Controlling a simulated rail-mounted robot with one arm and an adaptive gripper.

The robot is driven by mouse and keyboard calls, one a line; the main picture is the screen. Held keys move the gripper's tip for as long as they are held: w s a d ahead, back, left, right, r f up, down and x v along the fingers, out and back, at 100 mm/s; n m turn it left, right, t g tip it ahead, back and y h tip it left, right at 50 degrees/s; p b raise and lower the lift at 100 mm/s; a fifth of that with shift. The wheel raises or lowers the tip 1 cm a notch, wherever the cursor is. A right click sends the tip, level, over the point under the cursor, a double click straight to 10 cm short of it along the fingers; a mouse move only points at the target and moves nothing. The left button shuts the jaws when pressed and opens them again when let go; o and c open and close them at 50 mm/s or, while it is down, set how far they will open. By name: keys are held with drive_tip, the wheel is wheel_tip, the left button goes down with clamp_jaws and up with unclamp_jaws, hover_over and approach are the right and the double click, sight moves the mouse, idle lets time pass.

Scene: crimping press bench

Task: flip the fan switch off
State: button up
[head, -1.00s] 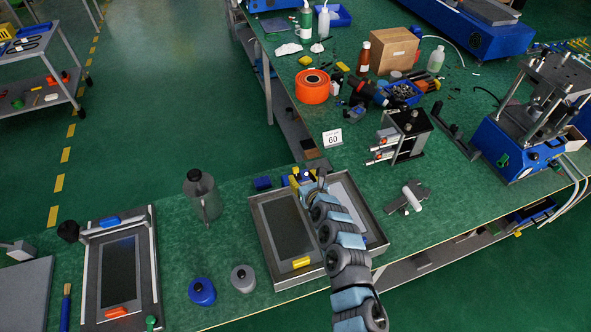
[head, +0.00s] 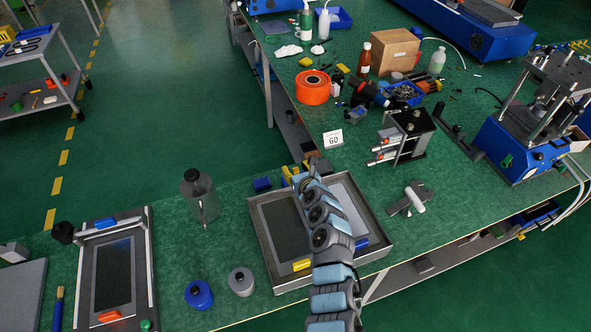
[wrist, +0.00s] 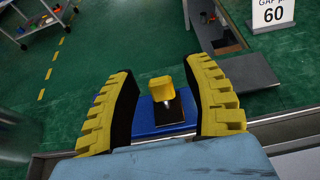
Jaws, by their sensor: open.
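A yellow knob (wrist: 162,89) stands on a black plate (wrist: 167,112) on top of a small blue box (wrist: 145,116) in the wrist view; it looks like a switch, but no label shows. My gripper (wrist: 161,68) is open, with one yellow ribbed finger on each side of the knob and a gap on both sides. In the head view my gripper (head: 292,175) is at the back edge of the grey tray (head: 262,240), and my arm hides much of the area around it. Whether the fingers touch the box cannot be told.
A blue block (head: 262,184) sits left of my gripper. A card marked 60 (head: 333,139) and a black clamp fixture (head: 405,135) stand to the right. A grey bottle (head: 199,195) stands at left. The bench between bottle and tray is clear.

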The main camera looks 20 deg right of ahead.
drive_tip(key=shift+w, duration=0.1)
clamp_jaws()
drive_tip(key=shift+f, duration=0.1)
drive_tip(key=shift+f+b, duration=0.15)
drive_tip(key=shift+b, duration=0.15)
drive_tip(key=shift+f+b, duration=0.25)
drive_tip(key=shift+b, duration=0.75)
drive_tip(key=shift+s+r+t+b, duration=0.1)
drive_tip(key=shift+s+t+b, duration=0.1)
drive_tip(key=shift+t+b, duration=0.5)
drive_tip(key=shift+r+b, duration=0.2)
drive_tip(key=shift+b, duration=0.3)
drive_tip(key=shift+r, duration=0.15)
unclamp_jaws()
